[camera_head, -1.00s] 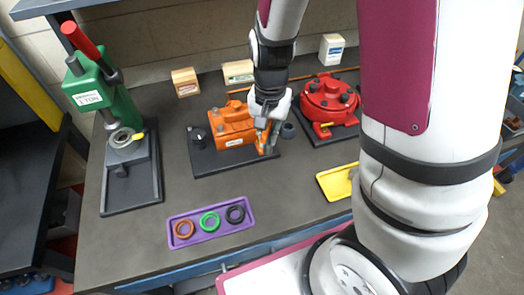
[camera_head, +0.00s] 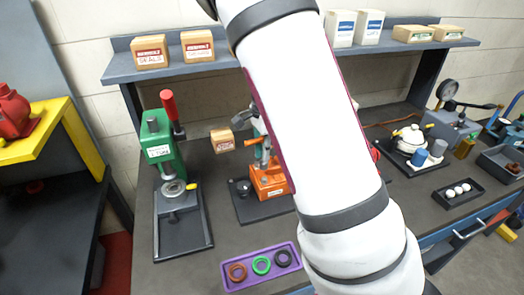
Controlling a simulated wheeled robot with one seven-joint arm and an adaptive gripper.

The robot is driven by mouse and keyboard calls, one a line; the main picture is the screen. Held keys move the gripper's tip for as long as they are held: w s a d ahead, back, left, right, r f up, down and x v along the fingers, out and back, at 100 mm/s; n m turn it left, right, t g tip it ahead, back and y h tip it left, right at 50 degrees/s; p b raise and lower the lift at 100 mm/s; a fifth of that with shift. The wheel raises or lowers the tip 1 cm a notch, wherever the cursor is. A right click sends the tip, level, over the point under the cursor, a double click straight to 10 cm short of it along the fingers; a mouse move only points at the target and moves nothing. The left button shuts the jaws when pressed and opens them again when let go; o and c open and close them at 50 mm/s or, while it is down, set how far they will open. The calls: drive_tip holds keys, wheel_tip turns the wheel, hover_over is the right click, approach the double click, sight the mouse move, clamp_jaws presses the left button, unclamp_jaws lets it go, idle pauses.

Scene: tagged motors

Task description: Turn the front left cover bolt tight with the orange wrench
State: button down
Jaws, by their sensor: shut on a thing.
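The orange motor (camera_head: 270,181) sits on a black base plate (camera_head: 247,213) left of the middle of the bench, partly covered by my arm. My gripper (camera_head: 262,134) shows only in part at the left edge of my arm, above the motor. It is shut on the orange wrench (camera_head: 259,150), whose orange part shows just above the motor's top. I cannot tell whether the wrench touches a bolt. The front left cover bolt is too small to make out here.
A green press (camera_head: 160,143) stands left of the motor. A purple tray (camera_head: 231,283) with three rings lies in front. My arm hides most of the red unit (camera_head: 375,153). A shelf (camera_head: 123,75) with boxes runs behind, and a white-topped pump (camera_head: 411,140) stands right.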

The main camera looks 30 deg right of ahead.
drive_tip(key=f+n+b, duration=0.1)
drive_tip(key=n, duration=0.1)
drive_tip(key=shift+w+f+n, duration=0.1)
drive_tip(key=shift+w+n, duration=0.05)
drive_tip(key=shift+n, duration=0.15)
drive_tip(key=n, duration=0.1)
drive_tip(key=n+b, duration=0.1)
drive_tip(key=n, duration=0.2)
drive_tip(key=shift+f+b, duration=0.25)
drive_tip(key=shift+b, duration=0.1)
drive_tip(key=n+b, duration=0.1)
drive_tip(key=n, duration=0.1)
drive_tip(key=shift+f+n, duration=0.2)
drive_tip(key=shift+n, duration=0.2)
drive_tip(key=n, duration=0.2)
drive_tip(key=n+b, duration=0.1)
drive_tip(key=n, duration=0.1)
drive_tip(key=shift+d+f+n, duration=0.15)
drive_tip(key=shift+n, duration=0.15)
drive_tip(key=n, duration=0.2)
drive_tip(key=n+b, duration=0.1)
drive_tip(key=n, duration=0.1)
drive_tip(key=n+b, duration=0.1)
drive_tip(key=shift+f+n, duration=0.3)
drive_tip(key=shift+n, duration=0.1)
drive_tip(key=n, duration=0.4)
drive_tip(key=shift+f, duration=0.15)
drive_tip(key=shift+f, duration=0.1)
